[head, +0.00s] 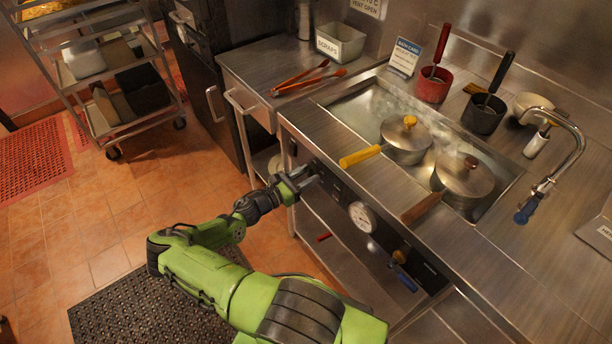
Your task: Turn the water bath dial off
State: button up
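The water bath (365,101) is a steaming steel basin sunk in the counter, with two lidded pots in it. Its dark control panel (335,186) runs along the counter's front. My gripper (306,179) is at the left part of this panel, its fingers pointing at it. The dial is not clearly visible; the fingers cover that part of the panel. I cannot tell whether they touch or hold a dial. A round white gauge (362,217) is on the panel to the right of my gripper. A blue-handled valve (399,257) sits further right.
The pots' yellow handle (360,156) and brown handle (422,207) reach toward the counter's front edge. Red tongs (308,78) lie on the left counter. A tap (560,150) stands at the right. A wheeled rack (105,75) is at the back left. The tiled floor left of my arm is open.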

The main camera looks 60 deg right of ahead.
jog(key=o, duration=0.4)
jog(key=v, duration=1.5)
jog(key=shift+w+a, duration=0.15)
jog(key=shift+a, duration=0.2)
